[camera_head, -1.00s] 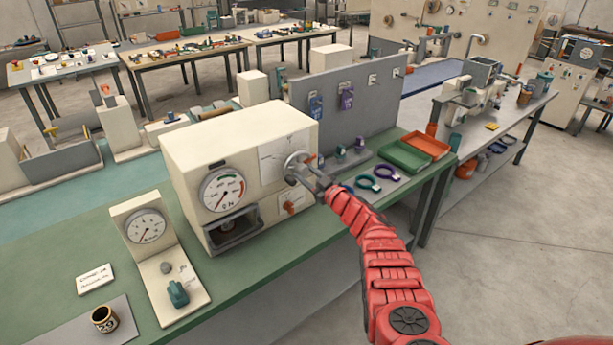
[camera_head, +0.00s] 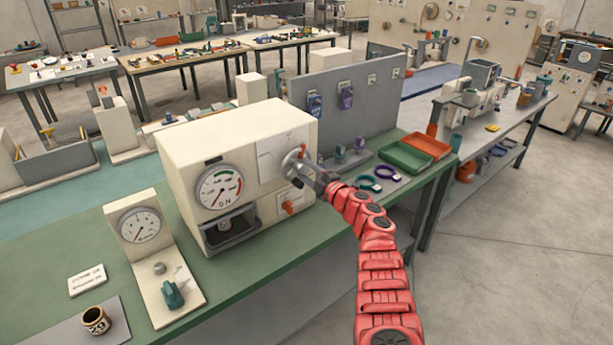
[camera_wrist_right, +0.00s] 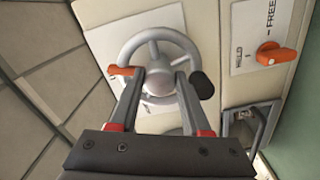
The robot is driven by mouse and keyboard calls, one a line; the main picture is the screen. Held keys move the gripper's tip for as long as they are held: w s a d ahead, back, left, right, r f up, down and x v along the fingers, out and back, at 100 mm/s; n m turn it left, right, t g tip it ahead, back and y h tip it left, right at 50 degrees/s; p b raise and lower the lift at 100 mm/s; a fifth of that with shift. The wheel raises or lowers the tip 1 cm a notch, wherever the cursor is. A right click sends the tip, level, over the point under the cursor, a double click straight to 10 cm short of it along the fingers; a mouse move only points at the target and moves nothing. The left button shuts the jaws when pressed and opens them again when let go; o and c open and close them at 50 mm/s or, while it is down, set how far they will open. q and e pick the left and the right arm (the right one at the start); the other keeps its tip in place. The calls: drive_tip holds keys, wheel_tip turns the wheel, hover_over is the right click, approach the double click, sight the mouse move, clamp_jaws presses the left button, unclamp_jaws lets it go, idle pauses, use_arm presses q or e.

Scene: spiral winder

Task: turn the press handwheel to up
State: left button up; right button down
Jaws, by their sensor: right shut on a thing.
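The press handwheel (camera_head: 293,163) is a grey spoked wheel on the right part of the cream press (camera_head: 237,150). It fills the middle of the right wrist view (camera_wrist_right: 155,60), with a dark knob at its rim and an orange pointer (camera_wrist_right: 121,70) beside it. My right gripper (camera_head: 312,176) is at the wheel, and its two fingers reach onto the hub area in the right wrist view (camera_wrist_right: 167,90). It is shut on the handwheel; the exact contact is partly hidden by the fingers. My left gripper is out of view.
An orange lever (camera_head: 290,207) sits below the wheel, next to a FREE label in the wrist view. A gauge (camera_head: 220,188) is on the press front. Green (camera_head: 404,157) and orange (camera_head: 427,145) trays lie right.

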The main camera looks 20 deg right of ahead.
drive_tip(key=n+b, duration=0.1)
drive_tip(key=n, duration=0.1)
drive_tip(key=shift+f+n+b, duration=0.1)
drive_tip(key=shift+n+b, duration=0.25)
drive_tip(key=shift+n, duration=0.05)
drive_tip(key=shift+n+b, duration=0.3)
drive_tip(key=shift+n, duration=0.3)
drive_tip(key=shift+r, duration=0.2)
drive_tip(key=c, duration=0.6)
unclamp_jaws()
drive_tip(key=shift+c, duration=0.2)
drive_tip(key=shift+s+d+f, duration=0.15)
drive_tip(key=shift+s, duration=0.1)
drive_tip(key=b+v, duration=0.2)
drive_tip(key=v, duration=1.4)
drive_tip(key=shift+s, duration=0.4)
